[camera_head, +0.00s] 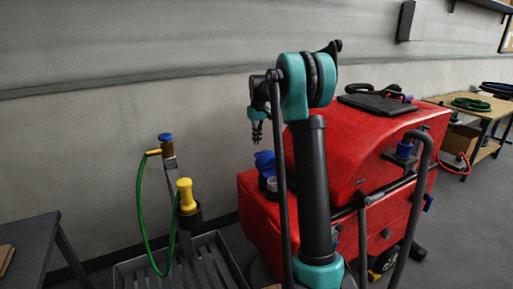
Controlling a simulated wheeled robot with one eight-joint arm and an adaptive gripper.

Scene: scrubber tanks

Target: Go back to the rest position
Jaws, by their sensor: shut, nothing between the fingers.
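My arm rises in front of the red scrubber machine (345,160), its upper links folded near the top middle of the view. My gripper (257,138) hangs fingers-down at the left of the arm's top joint, against the grey wall. It is shut and empty, apart from everything around it. It appears above a blue cap (265,162) at the machine's left end. My arm hides part of the machine.
A dark ribbed tray (140,273) stands at lower left, with a yellow-topped fitting (186,196) and a blue-topped tap with a green hose (146,230). A dark table (28,236) is far left. A wooden table (480,110) stands at right. Grey floor is free at right.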

